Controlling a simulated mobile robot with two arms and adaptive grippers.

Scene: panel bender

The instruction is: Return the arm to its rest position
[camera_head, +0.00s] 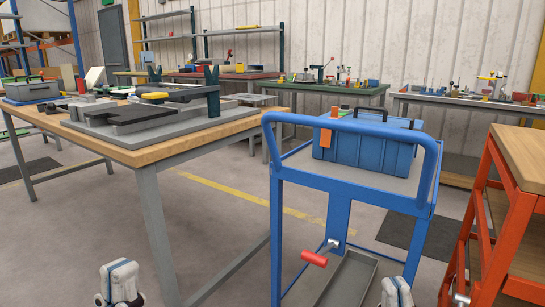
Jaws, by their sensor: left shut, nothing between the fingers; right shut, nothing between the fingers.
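My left gripper (120,284) shows at the bottom left edge of the head view, in front of the wooden table. It is shut and empty. My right gripper (397,292) shows at the bottom edge, in front of the blue trolley. It is shut and empty. Both are cut off by the lower edge of the picture, and neither appears to touch anything. The panel bender (150,116), a grey plate machine with dark green uprights, stands on the wooden table at the left.
A blue trolley (350,128) carries a blue toolbox (365,150); a red-handled crank (315,258) shows below. An orange wood-topped bench (522,158) stands at right. The wooden table (160,153) is at left. Cluttered benches line the back wall. Some floor is open between table and trolley.

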